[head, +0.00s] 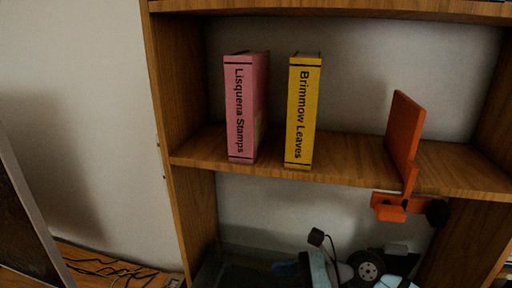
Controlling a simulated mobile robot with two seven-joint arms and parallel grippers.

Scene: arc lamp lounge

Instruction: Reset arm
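The task names no object, and I cannot make out either of my grippers in the head view. A pink book (240,110), "Lisquena Stamps", stands upright on the middle shelf (350,146) at the left. A yellow book (302,112), "Brimmow Leaves", stands upright to its right with a gap between them. An orange bookend (403,138) stands further right, apart from the books. Its lower part, with a black knob (437,212), hangs over the shelf's front edge.
The wooden bookcase has a left side panel (168,130). Below the shelf, a dark container (235,262) and a jumble of white, blue and black parts with a wheel (367,269) are partly cut off. Cables (110,268) lie at the lower left. The shelf is clear between yellow book and bookend.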

